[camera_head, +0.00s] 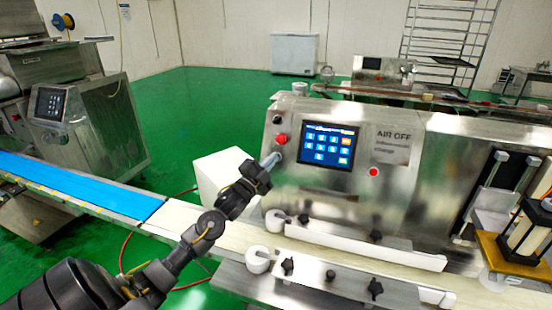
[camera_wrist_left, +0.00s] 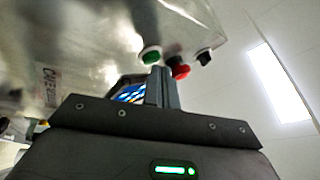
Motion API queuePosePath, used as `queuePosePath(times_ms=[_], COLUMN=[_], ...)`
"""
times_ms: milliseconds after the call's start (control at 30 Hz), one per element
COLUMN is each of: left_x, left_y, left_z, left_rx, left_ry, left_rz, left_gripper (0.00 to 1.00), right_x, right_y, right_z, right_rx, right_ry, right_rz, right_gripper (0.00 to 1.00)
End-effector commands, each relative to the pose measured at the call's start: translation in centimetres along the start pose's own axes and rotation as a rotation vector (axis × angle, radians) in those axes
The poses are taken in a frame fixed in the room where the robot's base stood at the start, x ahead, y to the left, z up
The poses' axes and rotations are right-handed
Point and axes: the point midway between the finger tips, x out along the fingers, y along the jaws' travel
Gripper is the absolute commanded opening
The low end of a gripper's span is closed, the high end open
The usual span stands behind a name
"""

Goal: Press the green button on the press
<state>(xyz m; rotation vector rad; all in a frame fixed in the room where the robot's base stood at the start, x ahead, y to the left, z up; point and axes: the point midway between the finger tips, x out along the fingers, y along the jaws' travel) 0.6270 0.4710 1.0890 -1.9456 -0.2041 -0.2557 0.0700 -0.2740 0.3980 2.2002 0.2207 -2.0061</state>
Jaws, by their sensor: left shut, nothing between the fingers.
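The press is a steel machine (camera_head: 395,190) with a blue touchscreen (camera_head: 329,144) on its front panel. In the left wrist view the green button (camera_wrist_left: 151,55) stands out from the panel beside a red button (camera_wrist_left: 180,70) and a black knob (camera_wrist_left: 204,58). In the head view the red button (camera_head: 281,139) and black knob (camera_head: 277,119) show, but I cannot make out the green button near my fingertips. My left gripper (camera_head: 272,159) is shut and empty, its tips close to the panel just below the red button. In the left wrist view the fingers (camera_wrist_left: 161,76) point up near the green button; contact is unclear.
A conveyor with a blue belt (camera_head: 80,187) and a pale belt (camera_head: 225,231) runs below my left arm. White guide rails (camera_head: 365,246) stand in front of the press. A white box (camera_head: 220,172) is behind my left gripper. Green floor (camera_head: 190,110) is open at the back left.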

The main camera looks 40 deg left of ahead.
Motion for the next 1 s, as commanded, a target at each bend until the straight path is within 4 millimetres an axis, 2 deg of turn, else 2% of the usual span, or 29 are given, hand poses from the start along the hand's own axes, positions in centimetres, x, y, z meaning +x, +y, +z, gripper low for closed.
queuePosePath(times_ms=[767, 1000], left_x=[0.48, 0.09], left_y=[0.33, -0.07], left_z=[0.35, 0.01], left_rx=[0.0, 0.0], left_ry=[-0.001, -0.001], left_rz=[0.0, 0.001], left_gripper=[0.0, 0.0], right_x=[0.37, -0.28], right_y=[-0.01, 0.0], right_z=[0.05, -0.01], right_rx=[0.0, 0.0], right_ry=[0.0, 0.0], right_rz=[0.0, 0.0], right_gripper=[0.78, 0.78])
